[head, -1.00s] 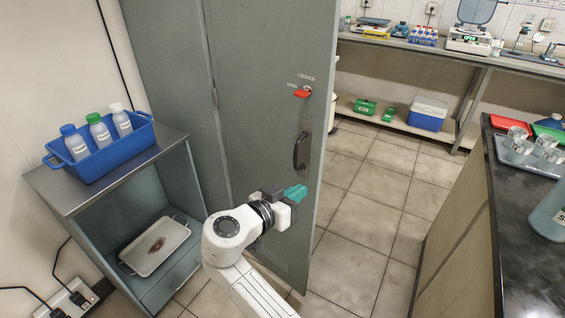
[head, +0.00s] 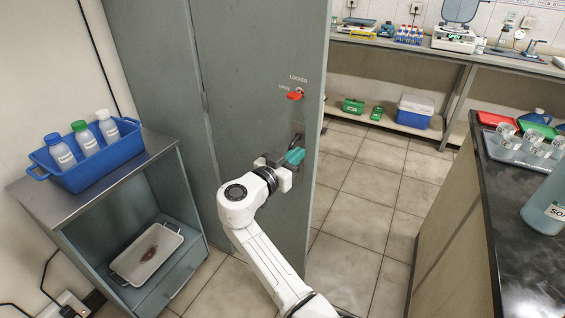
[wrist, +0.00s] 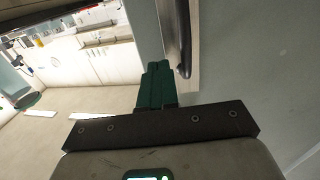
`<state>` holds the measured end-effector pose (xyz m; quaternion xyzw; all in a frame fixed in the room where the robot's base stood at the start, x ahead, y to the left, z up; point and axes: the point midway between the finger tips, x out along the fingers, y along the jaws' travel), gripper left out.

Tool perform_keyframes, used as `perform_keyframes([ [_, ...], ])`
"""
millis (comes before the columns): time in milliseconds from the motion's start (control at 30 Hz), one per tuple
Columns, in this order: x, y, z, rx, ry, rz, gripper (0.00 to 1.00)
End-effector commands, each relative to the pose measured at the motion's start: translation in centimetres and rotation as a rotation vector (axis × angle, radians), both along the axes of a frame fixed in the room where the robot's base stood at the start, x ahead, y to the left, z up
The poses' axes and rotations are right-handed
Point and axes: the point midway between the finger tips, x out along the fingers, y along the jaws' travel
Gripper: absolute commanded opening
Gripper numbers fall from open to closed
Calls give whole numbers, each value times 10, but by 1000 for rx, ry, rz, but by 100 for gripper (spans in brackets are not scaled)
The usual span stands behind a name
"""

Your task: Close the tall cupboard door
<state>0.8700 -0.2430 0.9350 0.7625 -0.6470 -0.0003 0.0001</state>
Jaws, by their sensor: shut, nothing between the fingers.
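The tall cupboard door (head: 257,75) is a grey-green panel standing ajar, its free edge on the right angled out into the room. Its red latch lever (head: 294,96) points to the OPEN label. The dark door handle (head: 298,138) is mostly hidden behind my gripper (head: 296,156) in the head view. In the wrist view, the teal fingers of my gripper (wrist: 157,85) are shut together and empty. The handle (wrist: 184,40) runs just right of the fingertips, beside the door face (wrist: 250,60). I cannot tell whether they touch.
A low cabinet (head: 165,146) with a blue bottle tray (head: 95,160) stands left of the tall cupboard. A dark-topped bench (head: 500,210) is at the right, and a long bench (head: 450,55) runs along the back. Tiled floor (head: 365,200) lies clear between door and right bench.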

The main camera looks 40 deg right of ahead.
Motion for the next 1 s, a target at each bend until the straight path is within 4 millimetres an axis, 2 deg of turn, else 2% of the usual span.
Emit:
perform_keyframes([
  [200, 3, -19, 1, 0, 0, 0, 0],
  [633, 4, -22, 0, 0, -1, 1, 0],
  [767, 4, -28, -2, 0, -1, 12, 0],
  [867, 4, -39, -3, 0, -1, 36, 0],
  [1000, 7, -67, -5, 0, -3, 97, 0],
])
